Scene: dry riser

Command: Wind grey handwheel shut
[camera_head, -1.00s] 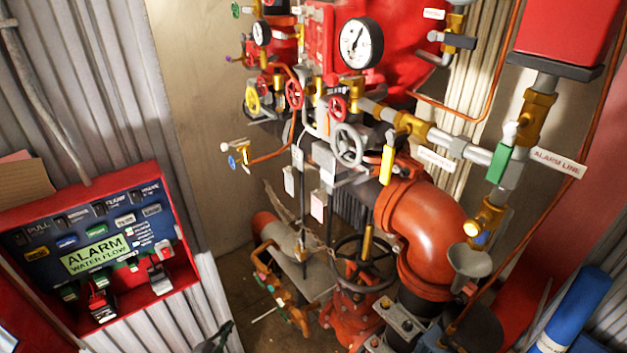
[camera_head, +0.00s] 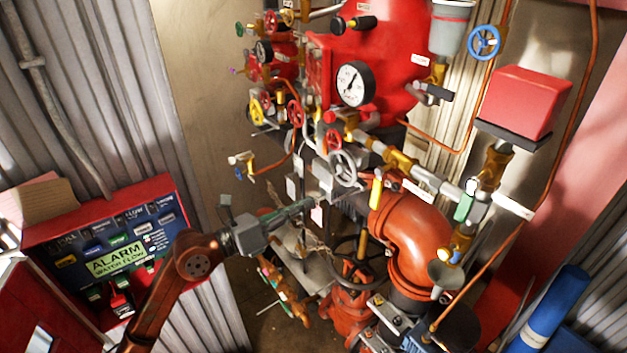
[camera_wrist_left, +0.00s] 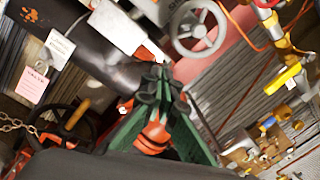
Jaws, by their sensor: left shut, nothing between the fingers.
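The grey handwheel (camera_head: 343,169) faces out from the pipework in the middle of the head view, below the pressure gauge. It also shows at the top of the left wrist view (camera_wrist_left: 197,29), a little right of the fingertips. My left gripper (camera_head: 309,203) has come in from the left, with its fingers pointing right towards the pipework, left of and a little below the wheel. In the left wrist view its green fingers (camera_wrist_left: 157,82) are together, with nothing held. The gripper looks apart from the wheel. My right gripper is not in view.
Below are a black handwheel (camera_head: 362,270) and a big orange pipe elbow (camera_head: 412,235). The alarm box (camera_head: 115,250) is at the left, behind my arm.

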